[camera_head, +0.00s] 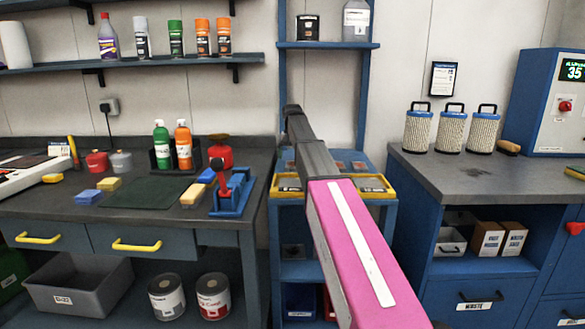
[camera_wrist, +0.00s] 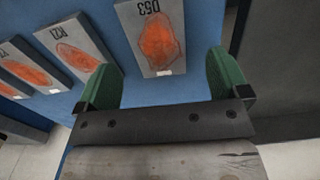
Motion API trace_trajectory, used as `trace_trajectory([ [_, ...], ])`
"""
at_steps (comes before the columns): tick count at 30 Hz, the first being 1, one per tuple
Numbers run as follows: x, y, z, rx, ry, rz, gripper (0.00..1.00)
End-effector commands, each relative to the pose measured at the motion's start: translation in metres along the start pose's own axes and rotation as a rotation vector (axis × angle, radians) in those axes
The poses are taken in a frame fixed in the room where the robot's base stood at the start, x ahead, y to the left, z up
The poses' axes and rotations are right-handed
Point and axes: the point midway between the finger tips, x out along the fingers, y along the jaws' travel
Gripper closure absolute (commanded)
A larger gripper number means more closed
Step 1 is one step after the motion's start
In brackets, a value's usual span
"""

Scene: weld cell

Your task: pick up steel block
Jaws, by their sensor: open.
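Several grey steel blocks with orange patches lie on a blue surface in the wrist view. The block marked D53 (camera_wrist: 153,38) is at top centre, beyond and roughly between my fingertips. A second block (camera_wrist: 75,52), marked R21 or similar, lies left of it, partly behind the left finger. Another block (camera_wrist: 28,68) lies further left, and one more is cut by the left edge. My gripper (camera_wrist: 165,80) is open, its two green fingers apart with nothing between them. In the head view small blocks (camera_head: 337,166) show on the blue cart; my arm hides part of it, and the fingertips cannot be made out.
The blue cart (camera_head: 299,213) stands between the left workbench (camera_head: 55,205) and the right bench (camera_head: 425,172). Yellow trays (camera_head: 288,191) line the cart's front. Blue-capped filters (camera_head: 418,128) stand on the right bench. A blue vise (camera_head: 232,192) sits at the left bench's right end.

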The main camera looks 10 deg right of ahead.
Motion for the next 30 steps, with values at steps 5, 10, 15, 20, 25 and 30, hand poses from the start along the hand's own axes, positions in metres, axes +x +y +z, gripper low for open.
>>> trace_trajectory([
  [5, 0.027, 0.002, 0.003, 0.0, -0.002, 0.0, 0.06],
  [10, 0.039, 0.002, 0.002, 0.0, -0.001, 0.0, 0.06],
  [15, 0.039, 0.002, 0.002, 0.0, 0.0, 0.0, 0.06],
  [20, 0.039, 0.002, 0.002, 0.0, -0.001, 0.0, 0.58],
  [25, 0.038, 0.002, 0.002, 0.0, 0.0, 0.0, 0.87],
  [30, 0.037, 0.002, 0.002, 0.0, 0.0, 0.0, 0.87],
])
